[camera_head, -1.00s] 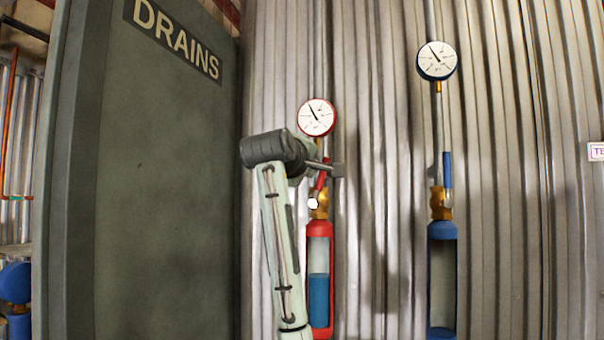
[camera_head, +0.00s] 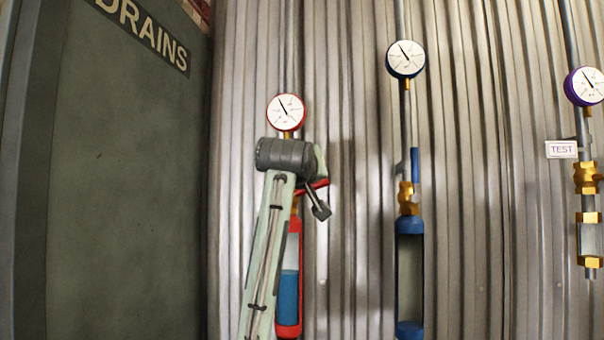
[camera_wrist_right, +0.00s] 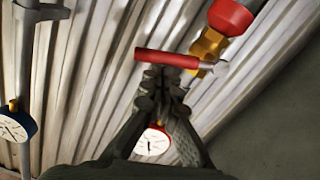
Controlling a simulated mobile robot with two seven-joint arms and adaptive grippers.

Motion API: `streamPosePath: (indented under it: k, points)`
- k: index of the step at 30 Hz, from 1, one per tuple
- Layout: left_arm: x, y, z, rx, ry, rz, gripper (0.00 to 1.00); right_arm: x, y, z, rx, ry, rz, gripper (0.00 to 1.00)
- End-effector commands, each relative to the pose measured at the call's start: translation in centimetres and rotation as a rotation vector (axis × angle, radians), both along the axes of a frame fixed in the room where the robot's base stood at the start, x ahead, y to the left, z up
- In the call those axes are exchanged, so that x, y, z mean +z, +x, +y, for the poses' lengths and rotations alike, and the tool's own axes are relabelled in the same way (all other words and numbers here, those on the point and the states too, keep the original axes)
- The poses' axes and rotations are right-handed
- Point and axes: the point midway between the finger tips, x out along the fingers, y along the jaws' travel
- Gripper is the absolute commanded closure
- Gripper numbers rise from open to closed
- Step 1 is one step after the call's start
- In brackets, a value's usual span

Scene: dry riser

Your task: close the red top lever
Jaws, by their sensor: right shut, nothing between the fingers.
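The red lever (camera_head: 318,184) shows in the head view as a short red bar. It lies close to level beside my right gripper (camera_head: 319,209), above the red-capped cylinder (camera_head: 289,327) and below the red-rimmed gauge (camera_head: 286,112). My right arm hides part of the lever and valve. In the right wrist view the lever (camera_wrist_right: 166,59) crosses just beyond the tips of my right gripper (camera_wrist_right: 163,82), beside the brass valve (camera_wrist_right: 207,45). The fingers are shut and empty. I cannot tell whether they touch the lever. My left gripper is not in view.
To the right stand a blue riser with a gauge (camera_head: 406,59), blue lever (camera_head: 414,165) and blue cylinder (camera_head: 409,329), then a purple-rimmed gauge (camera_head: 584,86) and a TEST sign (camera_head: 561,149). A grey DRAINS panel (camera_head: 110,200) stands left. Corrugated wall (camera_head: 355,250) lies behind.

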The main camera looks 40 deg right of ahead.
Motion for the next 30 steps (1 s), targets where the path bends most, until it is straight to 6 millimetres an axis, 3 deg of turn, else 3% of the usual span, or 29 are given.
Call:
streamPosePath:
  k: [8,30]
  points:
    - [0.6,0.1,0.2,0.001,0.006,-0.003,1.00,-1.4,-0.5,-0.4,0.001,0.128,-0.146,1.00]
    - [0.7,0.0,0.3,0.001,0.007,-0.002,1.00,-2.2,-0.8,-0.7,0.000,0.123,-0.143,1.00]
